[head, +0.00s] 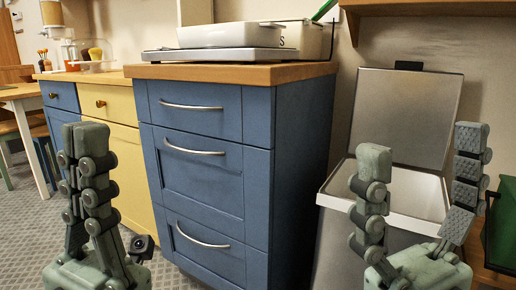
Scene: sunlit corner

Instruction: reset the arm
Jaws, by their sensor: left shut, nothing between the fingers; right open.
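My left gripper (84,131) stands upright at the lower left of the head view, its fingers together and empty. It is in front of the yellow and blue cabinets. My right gripper (420,150) stands upright at the lower right, its fingers spread wide apart with nothing between them. It is in front of an open white bin (335,187), whose grey lid (405,110) is raised behind it. Both grippers cover parts of what stands behind them.
A blue drawer cabinet (205,185) with a wooden top stands in the middle, drawers closed. White trays (230,36) sit on it. A yellow cabinet (115,110) is at left, beside a wooden table (18,92). A dark green container (503,225) is at the right edge. Carpet (28,230) shows lower left.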

